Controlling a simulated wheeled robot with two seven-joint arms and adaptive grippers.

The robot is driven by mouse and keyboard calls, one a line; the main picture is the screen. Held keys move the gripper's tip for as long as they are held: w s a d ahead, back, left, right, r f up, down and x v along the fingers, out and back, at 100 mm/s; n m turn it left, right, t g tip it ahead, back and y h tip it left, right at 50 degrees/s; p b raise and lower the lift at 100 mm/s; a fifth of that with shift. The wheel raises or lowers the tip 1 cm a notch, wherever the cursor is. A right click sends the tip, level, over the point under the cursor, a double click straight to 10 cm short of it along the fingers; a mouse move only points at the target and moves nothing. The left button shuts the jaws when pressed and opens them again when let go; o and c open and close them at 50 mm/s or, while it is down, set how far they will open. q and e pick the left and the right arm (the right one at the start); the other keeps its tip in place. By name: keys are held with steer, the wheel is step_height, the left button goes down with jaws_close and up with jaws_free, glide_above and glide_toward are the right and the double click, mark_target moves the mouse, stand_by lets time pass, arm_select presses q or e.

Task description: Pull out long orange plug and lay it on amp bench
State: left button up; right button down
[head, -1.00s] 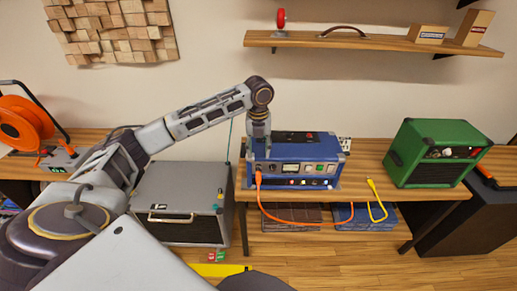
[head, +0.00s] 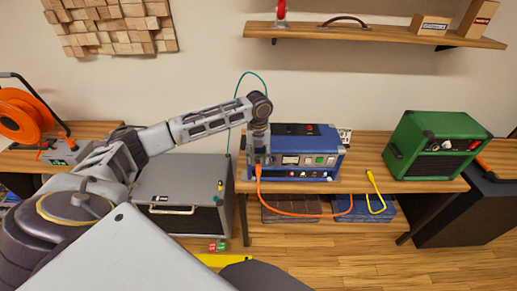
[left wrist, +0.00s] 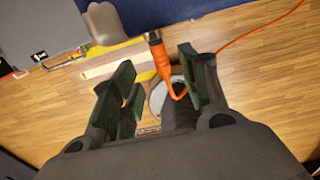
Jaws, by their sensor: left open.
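The orange plug (head: 258,169) is at the front left of the blue amp (head: 325,160), with its orange cable running down and right. My left gripper (head: 260,158) points down at that corner of the amp, right at the plug. In the left wrist view its fingers (left wrist: 155,88) are apart, and the orange plug (left wrist: 161,62) with a metal end lies between them, closer to the right finger. I cannot tell whether the metal end is in a socket. The amp bench (head: 365,150) carries the blue amp. My right gripper is not in view.
A green amp (head: 432,145) stands on the bench to the right. A yellow plug (head: 371,178) hangs at the bench's front edge. A grey cabinet (head: 180,190) stands left of the bench. Bare bench top lies between the two amps.

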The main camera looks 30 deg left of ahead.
mark_target(258, 167)
arm_select(q)
steer(key=shift+f, duration=3.15)
steer(key=shift+c, duration=0.3)
jaws_close()
